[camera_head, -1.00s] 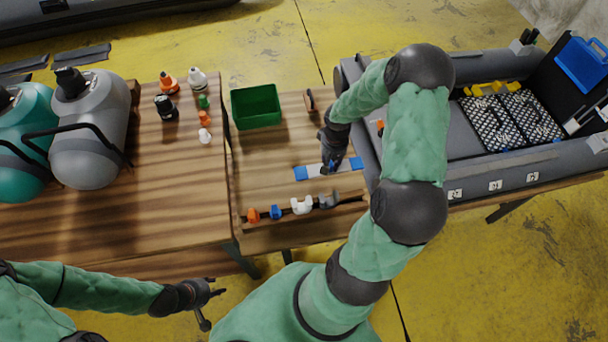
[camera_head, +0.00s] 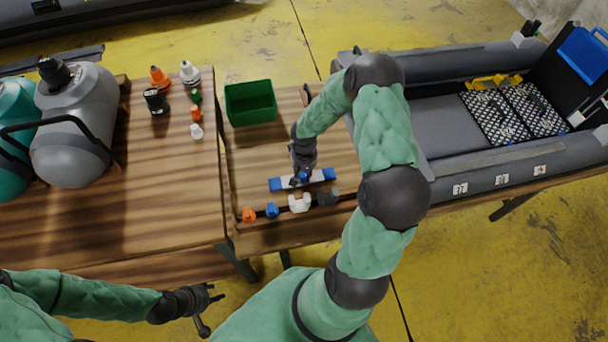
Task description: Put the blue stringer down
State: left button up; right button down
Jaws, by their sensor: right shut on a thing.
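The blue stringer (camera_head: 316,177) is a flat bar with blue ends and white sections. It lies across the right-hand wooden table, just behind the row of small parts. My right gripper (camera_head: 300,177) reaches down from above and is shut on the bar near its middle, covering part of it. I cannot tell whether the bar touches the table or is held slightly above it. My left gripper (camera_head: 209,308) is empty, with its fingers apart, in front of the left table and away from the bar.
A green bin (camera_head: 250,103) stands behind the bar. An orange part (camera_head: 248,214), a small blue part (camera_head: 271,210), a white part (camera_head: 299,203) and a grey part (camera_head: 327,196) line the front. A grey inflatable boat (camera_head: 470,185) lies to the right.

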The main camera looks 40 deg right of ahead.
jog(key=shift+r, duration=0.1)
jog(key=shift+f, duration=0.2)
jog(key=c, duration=1)
grip_release()
jog(key=shift+r, duration=0.1)
jog(key=shift+r, duration=0.15)
notch_tip(320, 180, up, 12)
jog(key=p, duration=0.4)
jog(key=shift+p, duration=0.4)
